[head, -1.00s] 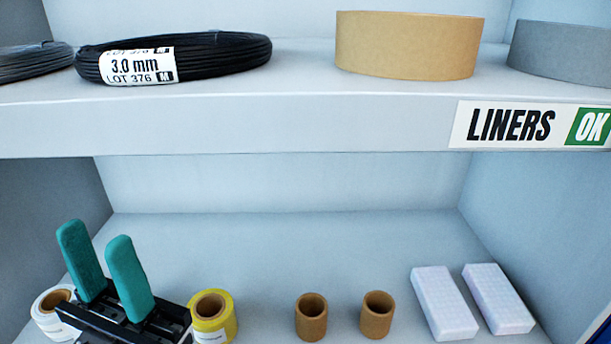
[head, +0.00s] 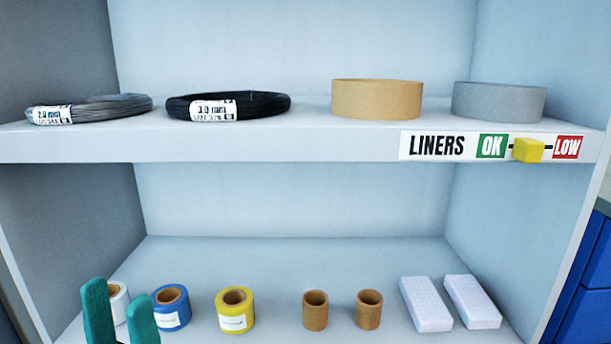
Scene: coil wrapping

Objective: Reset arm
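My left gripper (head: 117,290) shows at the bottom left of the head view, only its two teal fingers in sight. The fingers stand apart with nothing held between them, so it is open. They are in front of the lower shelf and partly cover a white roll (head: 119,297). A blue roll (head: 171,305) stands just right of the fingers. My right gripper is not in view.
The lower shelf also holds a yellow roll (head: 235,309), two brown cardboard tubes (head: 315,311) and two white blocks (head: 426,304). The upper shelf holds a grey wire coil (head: 105,107), a black coil (head: 255,105), a tan ring (head: 377,100) and a grey ring (head: 500,101).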

